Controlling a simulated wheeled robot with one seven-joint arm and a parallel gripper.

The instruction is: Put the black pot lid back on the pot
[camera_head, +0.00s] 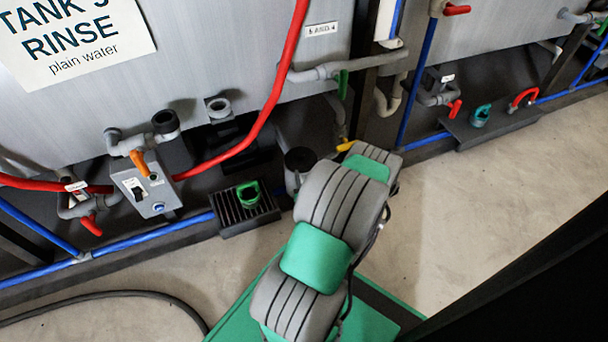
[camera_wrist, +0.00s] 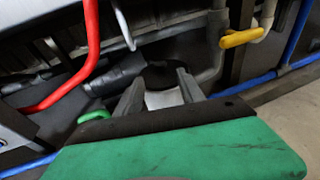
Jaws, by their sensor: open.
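A pale grey pot (camera_head: 294,182) with a round black top (camera_head: 300,158) stands below the tank, just left of my arm in the head view. In the wrist view the black top (camera_wrist: 162,74) and the pale pot wall (camera_wrist: 163,99) show between the fingers of my gripper (camera_wrist: 160,80). I cannot tell whether the black top is the lid or a dark open mouth. My gripper is open, with one finger on each side; contact is unclear. In the head view my arm hides the gripper.
A green ring-shaped piece (camera_head: 248,194) sits on a black ribbed block (camera_head: 246,212) to the left. A red hose (camera_head: 262,112), a yellow-handled valve (camera_wrist: 242,38) and a blue pipe (camera_head: 150,234) are close by. Concrete floor (camera_head: 450,215) is clear to the right.

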